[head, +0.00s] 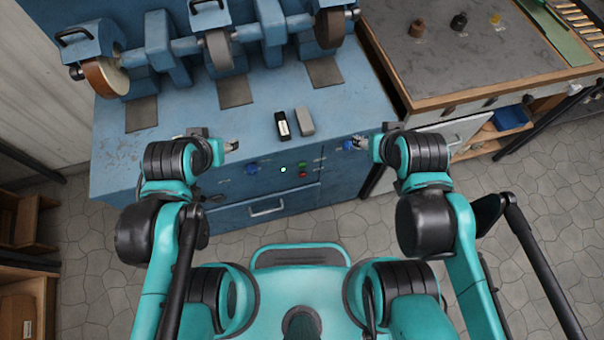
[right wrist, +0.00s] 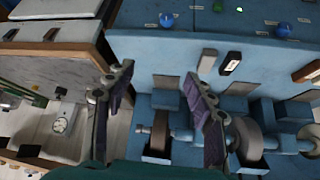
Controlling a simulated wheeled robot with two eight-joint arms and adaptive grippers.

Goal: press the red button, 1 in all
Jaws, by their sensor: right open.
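The small red button (head: 303,175) sits on the front face of the blue grinder cabinet (head: 215,180), just below a small green button (head: 303,163). My right gripper (head: 358,143) is right of and above the red button in the head view, apart from it. In the right wrist view its two fingers (right wrist: 160,100) stand wide apart with nothing between them. There the green button (right wrist: 239,10) shows near the top edge, and I cannot make out the red one. My left gripper (head: 232,146) is left of the buttons, apart from them; its jaws are too small to judge.
A white dot (head: 283,169) and a blue knob (head: 252,168) are left of the buttons. A black block (head: 282,124) and a grey block (head: 305,121) lie on the cabinet top. A drawer handle (head: 266,208) is below. A wooden workbench (head: 455,60) stands right.

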